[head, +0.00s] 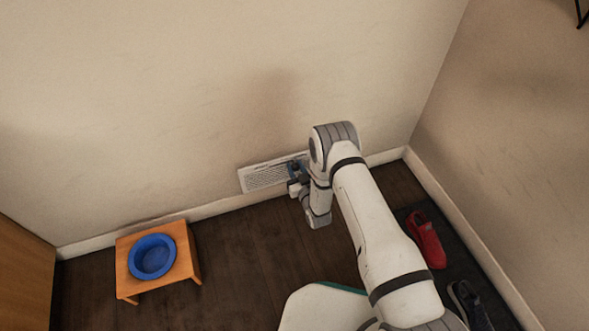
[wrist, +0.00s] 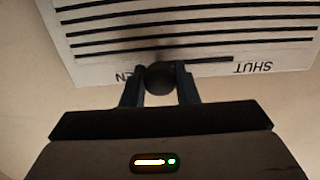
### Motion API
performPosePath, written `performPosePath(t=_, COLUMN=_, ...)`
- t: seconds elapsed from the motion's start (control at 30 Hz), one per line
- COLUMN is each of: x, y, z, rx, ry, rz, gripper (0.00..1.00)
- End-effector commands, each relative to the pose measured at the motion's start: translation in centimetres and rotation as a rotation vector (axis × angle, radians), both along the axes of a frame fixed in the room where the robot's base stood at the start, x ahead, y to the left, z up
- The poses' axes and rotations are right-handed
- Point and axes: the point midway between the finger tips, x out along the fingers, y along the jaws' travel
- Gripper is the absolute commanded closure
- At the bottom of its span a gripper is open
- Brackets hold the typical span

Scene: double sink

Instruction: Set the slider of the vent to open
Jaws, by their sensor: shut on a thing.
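The vent (head: 258,178) is a white louvred plate low on the back wall, its right part hidden by my arm in the head view. In the wrist view the vent (wrist: 90,30) appears upside down. Its slider has a round dark knob (wrist: 160,79), with a dark slot running from it rightward toward the word SHUT. The knob is at the slot's left end, by a partly hidden label whose visible letters look like EN. My gripper (wrist: 160,88) is shut on the knob, one finger on each side; it also shows against the vent in the head view (head: 296,174).
An orange stand (head: 128,286) with a blue bowl (head: 152,257) is on the dark floor at left. A red shoe (head: 426,240) and a dark shoe (head: 468,303) lie on a dark mat along the right wall. The floor between stand and arm is clear.

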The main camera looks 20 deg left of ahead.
Motion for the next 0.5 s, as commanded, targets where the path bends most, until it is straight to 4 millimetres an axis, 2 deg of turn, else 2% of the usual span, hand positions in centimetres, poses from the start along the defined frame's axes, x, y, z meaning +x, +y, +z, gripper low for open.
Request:
performPosePath(t=0.03, x=0.44, y=-0.62, z=0.06, rx=0.0, ry=-0.002, rz=-0.02, gripper=1.0)
performPosePath(t=0.13, x=0.42, y=-0.61, z=0.05, rx=0.0, ry=-0.002, rz=-0.021, gripper=1.0)
performPosePath(t=0.17, x=0.41, y=-0.6, z=0.05, rx=0.0, ry=-0.002, rz=-0.021, gripper=0.71)
performPosePath(t=0.4, x=0.15, y=-0.24, z=0.02, rx=0.001, ry=-0.001, rz=-0.013, gripper=0.52)
performPosePath(t=0.5, x=0.04, y=-0.08, z=0.01, rx=0.001, ry=-0.001, rz=-0.009, gripper=0.51)
